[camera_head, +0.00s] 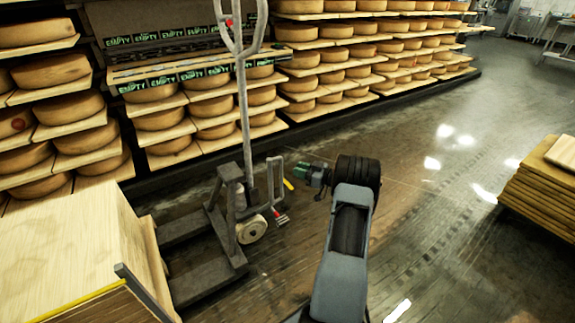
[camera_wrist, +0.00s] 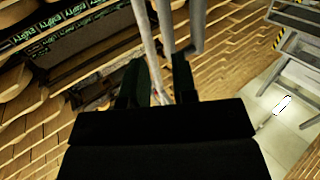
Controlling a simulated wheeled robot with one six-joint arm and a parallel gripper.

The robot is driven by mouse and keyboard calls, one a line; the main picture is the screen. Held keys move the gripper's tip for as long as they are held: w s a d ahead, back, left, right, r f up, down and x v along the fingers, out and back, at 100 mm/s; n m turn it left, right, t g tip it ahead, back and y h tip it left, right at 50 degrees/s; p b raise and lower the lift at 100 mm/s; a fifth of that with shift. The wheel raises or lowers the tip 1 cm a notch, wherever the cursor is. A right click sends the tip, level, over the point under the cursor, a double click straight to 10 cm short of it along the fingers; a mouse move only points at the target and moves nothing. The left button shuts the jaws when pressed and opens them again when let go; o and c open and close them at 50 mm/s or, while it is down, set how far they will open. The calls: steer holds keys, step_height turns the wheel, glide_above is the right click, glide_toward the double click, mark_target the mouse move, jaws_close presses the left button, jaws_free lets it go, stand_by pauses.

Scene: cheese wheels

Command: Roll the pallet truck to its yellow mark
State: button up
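The grey pallet truck (camera_head: 222,250) stands on the dark floor left of my arm, with its tall handle (camera_head: 242,95) upright and a pale wheel (camera_head: 251,229) at its base. In the head view my gripper (camera_head: 303,172) points left towards the truck's small upright frame and appears a short way from it. In the wrist view the two dark fingers of my gripper (camera_wrist: 157,78) are apart, with grey truck bars (camera_wrist: 167,28) beyond and partly between them. I see no clear grip. A small yellow strip (camera_head: 288,184) shows beside the truck; I cannot tell whether it is the mark.
Shelves of cheese wheels (camera_head: 320,75) line the back and left. A wooden stack (camera_head: 70,250) with a yellow edge stands at front left, close to the truck. Stacked boards (camera_head: 545,190) stand at the right. The wet floor (camera_head: 430,215) between is clear.

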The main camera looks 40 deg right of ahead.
steer(key=p+v, duration=0.1)
steer(key=v, duration=0.6)
steer(key=shift+d, duration=0.3)
steer(key=shift+s, duration=0.1)
